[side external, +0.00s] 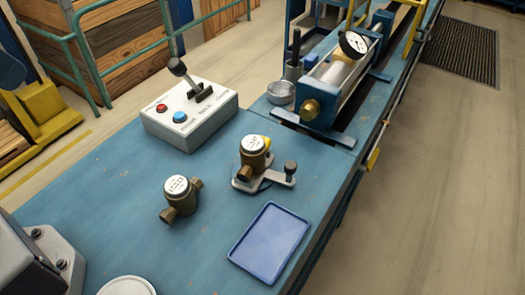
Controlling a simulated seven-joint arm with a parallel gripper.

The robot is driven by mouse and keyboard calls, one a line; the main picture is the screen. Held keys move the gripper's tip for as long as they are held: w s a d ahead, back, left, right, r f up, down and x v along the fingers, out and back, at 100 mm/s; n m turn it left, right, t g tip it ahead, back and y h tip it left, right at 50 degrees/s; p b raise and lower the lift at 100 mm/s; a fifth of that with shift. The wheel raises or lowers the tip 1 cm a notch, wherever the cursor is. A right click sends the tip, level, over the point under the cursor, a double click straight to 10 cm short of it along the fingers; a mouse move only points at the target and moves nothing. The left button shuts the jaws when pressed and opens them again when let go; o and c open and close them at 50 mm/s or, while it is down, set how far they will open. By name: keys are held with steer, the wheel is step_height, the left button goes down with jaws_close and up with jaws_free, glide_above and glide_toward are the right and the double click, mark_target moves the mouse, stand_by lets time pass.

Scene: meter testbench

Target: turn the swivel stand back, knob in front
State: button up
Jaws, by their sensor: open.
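The swivel stand (266,180) is a light metal plate on the blue bench, right of centre. Its arm reaches to the right in the side external view and carries a dark upright knob (291,167) at its end. A brass water meter (253,158) with a white dial sits upright on the stand, with a yellow part (266,141) at its back right. A second brass meter (180,194) stands on the bench to the left, apart from the stand. My gripper is not in view, and nothing is seen touching the stand or knob.
A blue tray (270,243) lies empty in front of the stand, near the bench's right edge. A white control box (190,116) with a lever and red and blue buttons stands behind left. A test rig (338,85) with a gauge and a metal bowl (280,92) are behind. A white round dish (127,286) is at the bottom edge.

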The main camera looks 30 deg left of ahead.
steer(key=w+d+f+m+g, duration=0.1)
steer(key=w+d+f+g, duration=0.15)
steer(key=w+d, duration=0.4)
steer(key=w+d+f+m+g, duration=0.2)
steer(key=w+d+f, duration=0.15)
steer(key=w, duration=0.55)
glide_toward(291, 164)
steer(key=shift+n+g, duration=0.3)
steer(key=shift+g, duration=0.15)
steer(key=f, duration=0.9)
steer(key=shift+w+f, duration=0.2)
steer(key=shift+w, duration=0.15)
